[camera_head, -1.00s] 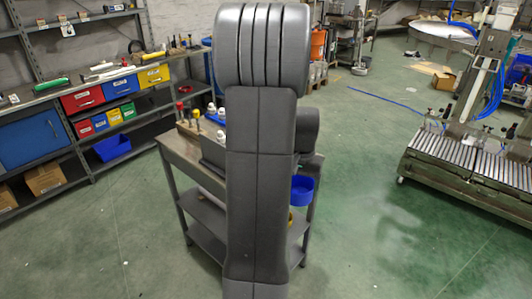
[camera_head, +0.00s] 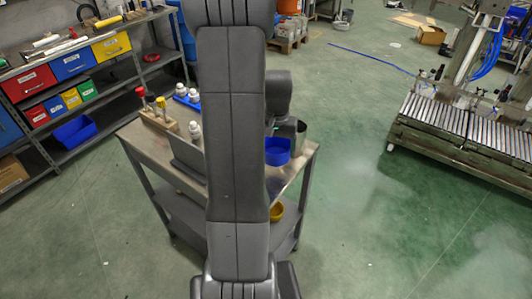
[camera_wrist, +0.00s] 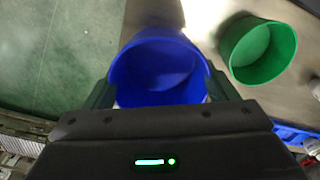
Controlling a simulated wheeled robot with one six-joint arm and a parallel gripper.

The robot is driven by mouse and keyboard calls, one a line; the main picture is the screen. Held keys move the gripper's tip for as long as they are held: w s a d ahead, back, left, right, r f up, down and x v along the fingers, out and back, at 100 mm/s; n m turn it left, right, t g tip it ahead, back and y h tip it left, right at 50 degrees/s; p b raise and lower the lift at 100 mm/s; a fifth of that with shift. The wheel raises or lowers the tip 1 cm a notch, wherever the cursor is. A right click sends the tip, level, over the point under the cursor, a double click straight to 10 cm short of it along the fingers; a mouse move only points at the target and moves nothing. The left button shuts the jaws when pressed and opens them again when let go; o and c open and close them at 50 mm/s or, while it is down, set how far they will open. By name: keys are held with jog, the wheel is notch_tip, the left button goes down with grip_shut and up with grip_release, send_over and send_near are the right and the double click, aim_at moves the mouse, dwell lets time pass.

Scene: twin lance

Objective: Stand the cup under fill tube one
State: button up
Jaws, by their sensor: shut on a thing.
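A blue cup (camera_wrist: 157,66), open at the top, is between the two fingers of my gripper (camera_wrist: 160,86) in the wrist view. The fingers close on it from both sides. In the head view the blue cup (camera_head: 278,153) shows just right of my arm, over the right end of the steel cart; my arm hides the gripper there. I cannot tell whether the cup touches the cart top. The filling machine (camera_head: 466,60) with blue hoses stands at the far right. Its separate fill tubes are too small to tell apart.
A green cup (camera_wrist: 236,58) stands right of the blue one in the wrist view. The cart (camera_head: 150,142) also bears bottles and a wooden rack (camera_head: 158,118); a yellow cup (camera_head: 276,212) is lower down. A roller conveyor (camera_head: 440,112) fronts the machine. Green floor between is clear.

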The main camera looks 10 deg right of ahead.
jog(key=shift+f+p, duration=0.35)
jog(key=shift+f, duration=2.95)
jog(key=shift+f, duration=0.15)
jog(key=o, duration=0.9)
jog(key=shift+o, duration=0.2)
